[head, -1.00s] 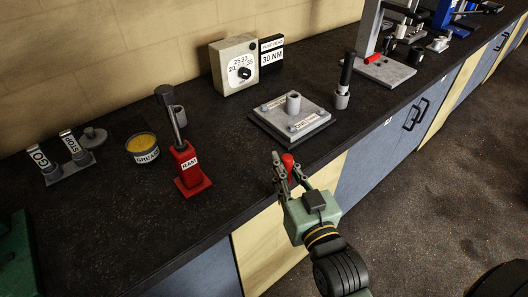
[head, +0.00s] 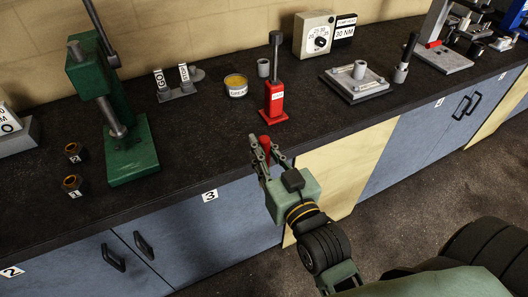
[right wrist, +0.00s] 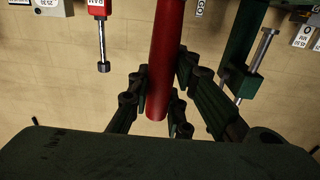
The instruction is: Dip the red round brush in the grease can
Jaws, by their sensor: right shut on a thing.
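My right gripper (head: 267,151) is shut on the red round brush (head: 265,143) in front of the bench edge. In the right wrist view the brush's red handle (right wrist: 164,60) runs between the fingers (right wrist: 156,95); its bristles are not visible. The grease can (head: 236,85), a short tin with yellow content and a GREASE label, stands open on the bench, beyond and left of the gripper. The brush is apart from the can. My left gripper is not in view.
The red RAM jack (head: 275,97) stands just right of the can, with a grey cup (head: 263,68) behind it. A green press (head: 124,140) stands further left. The bench front between is clear.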

